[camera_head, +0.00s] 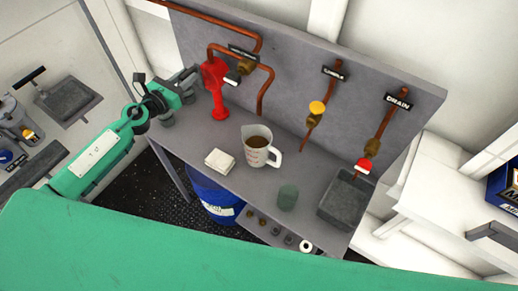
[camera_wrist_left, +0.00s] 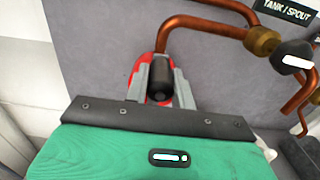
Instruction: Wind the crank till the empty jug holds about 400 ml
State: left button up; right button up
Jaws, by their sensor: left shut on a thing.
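A red pump (camera_head: 216,88) stands at the back of the grey bench; part of its red body also shows in the left wrist view (camera_wrist_left: 143,72). My left gripper (camera_head: 192,84) is beside the pump, on its left. In the left wrist view its grey fingers (camera_wrist_left: 161,88) are shut on the black crank handle (camera_wrist_left: 162,77). The clear measuring jug (camera_head: 257,154), with a white handle, stands upright on the bench below the copper spout (camera_head: 262,108). Brown liquid shows in it, but I cannot read the level. My right gripper is out of view.
A white block (camera_head: 220,161) lies left of the jug. A green cup (camera_head: 288,197) and a dark basin (camera_head: 344,204) stand to the right. Copper pipes with valves line the back panel. A blue drum (camera_head: 212,198) is under the bench.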

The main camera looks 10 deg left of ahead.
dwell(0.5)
pick_arm(q)
jog(key=o, duration=2)
jog(key=b+v, duration=0.4)
jog(key=v, duration=0.5)
